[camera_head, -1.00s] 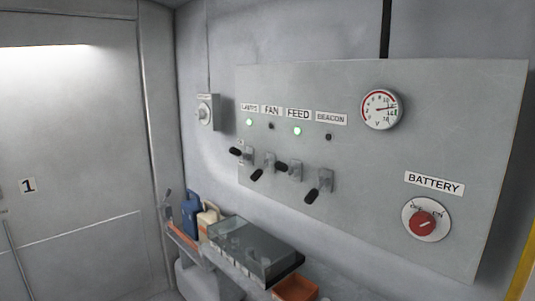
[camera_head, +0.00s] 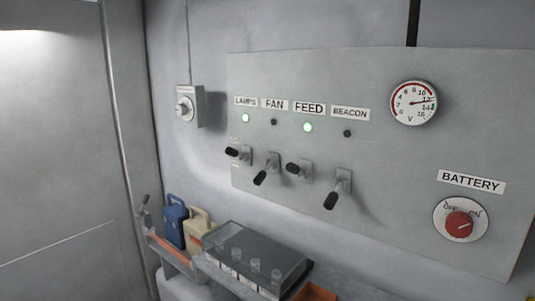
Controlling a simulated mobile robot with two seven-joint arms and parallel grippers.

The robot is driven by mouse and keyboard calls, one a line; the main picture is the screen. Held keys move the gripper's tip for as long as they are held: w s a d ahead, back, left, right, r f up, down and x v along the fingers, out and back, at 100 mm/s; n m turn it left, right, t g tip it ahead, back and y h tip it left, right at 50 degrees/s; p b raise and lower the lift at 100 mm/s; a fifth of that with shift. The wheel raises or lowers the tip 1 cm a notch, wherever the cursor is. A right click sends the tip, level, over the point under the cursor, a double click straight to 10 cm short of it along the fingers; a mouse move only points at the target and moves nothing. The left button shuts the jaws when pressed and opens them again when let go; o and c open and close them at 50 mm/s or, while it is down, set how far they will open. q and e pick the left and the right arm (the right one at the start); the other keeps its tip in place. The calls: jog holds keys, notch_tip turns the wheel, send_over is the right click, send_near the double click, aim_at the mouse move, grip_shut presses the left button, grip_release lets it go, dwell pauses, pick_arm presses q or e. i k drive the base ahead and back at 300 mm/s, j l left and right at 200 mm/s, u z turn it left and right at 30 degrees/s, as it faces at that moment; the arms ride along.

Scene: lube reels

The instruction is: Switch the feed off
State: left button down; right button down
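A grey switch panel (camera_head: 390,235) is on the wall. The FEED label (camera_head: 309,107) has a lit green lamp (camera_head: 308,127) under it. The FEED lever (camera_head: 295,168) has a black tip and sticks out roughly level, to the left, like the LAMPS lever (camera_head: 236,152). The FAN lever (camera_head: 263,174) and the BEACON lever (camera_head: 334,195) point downward. Neither of my grippers shows in the head view.
A red BATTERY knob (camera_head: 459,225) and a round volt gauge (camera_head: 414,103) are on the panel's right. The LAMPS lamp (camera_head: 246,118) is lit green. A shelf below holds a clear-lidded case (camera_head: 257,254), a blue can (camera_head: 174,222) and a beige can (camera_head: 197,229).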

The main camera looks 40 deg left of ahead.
aim_at(290, 167)
jog(key=j, duration=1.45)
jog(key=k, duration=0.05)
